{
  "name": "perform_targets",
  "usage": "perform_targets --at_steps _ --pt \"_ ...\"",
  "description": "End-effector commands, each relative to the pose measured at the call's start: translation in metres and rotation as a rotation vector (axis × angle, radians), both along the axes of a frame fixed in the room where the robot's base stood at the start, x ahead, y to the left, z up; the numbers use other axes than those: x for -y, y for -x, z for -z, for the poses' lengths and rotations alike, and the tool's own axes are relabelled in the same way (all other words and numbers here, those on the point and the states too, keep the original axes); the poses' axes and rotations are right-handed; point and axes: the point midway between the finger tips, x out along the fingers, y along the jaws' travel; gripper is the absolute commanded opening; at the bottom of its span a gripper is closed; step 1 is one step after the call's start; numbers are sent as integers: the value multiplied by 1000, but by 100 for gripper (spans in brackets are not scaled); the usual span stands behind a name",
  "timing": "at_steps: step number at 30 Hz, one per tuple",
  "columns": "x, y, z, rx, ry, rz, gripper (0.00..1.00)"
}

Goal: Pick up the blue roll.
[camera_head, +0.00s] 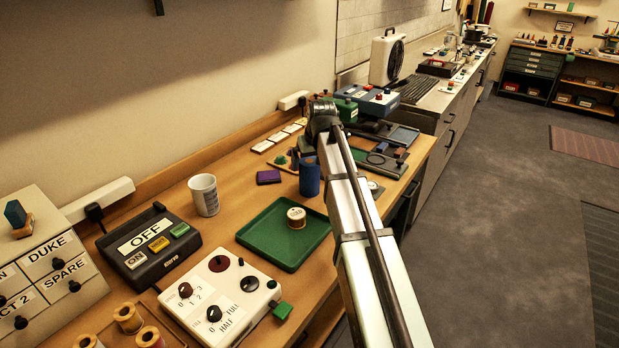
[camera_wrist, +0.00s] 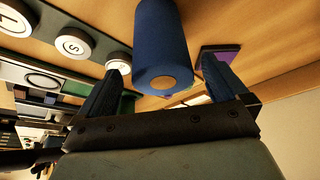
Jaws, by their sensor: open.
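The blue roll (camera_head: 309,178) stands upright on the wooden table, just behind the green tray (camera_head: 252,237) in the head view. In the wrist view the blue roll (camera_wrist: 164,45) shows large, with its tan end facing the camera. My gripper (camera_wrist: 160,78) is open, with one dark blue finger on each side of the roll's near end. The gap between the fingers and the roll is visible, and I cannot tell how deep the roll sits between them. In the head view my arm hides the gripper's jaws.
A purple block (camera_head: 268,177) lies left of the roll; a white mug (camera_head: 204,195) stands farther left. A spool (camera_head: 296,217) sits in the green tray. A white control box (camera_head: 221,298) with knobs and a black OFF box (camera_head: 148,246) stand nearer. Behind are several small items.

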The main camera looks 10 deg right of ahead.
Motion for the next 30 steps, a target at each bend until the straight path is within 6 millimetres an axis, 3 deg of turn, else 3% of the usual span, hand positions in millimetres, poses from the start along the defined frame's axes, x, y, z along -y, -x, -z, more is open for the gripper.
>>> perform_targets --at_steps 12,20,30 --pt "-5 -17 42 -1 0 0 100" --pt "-5 -18 45 0 0 0 100" --pt "-5 -18 45 0 0 0 69"
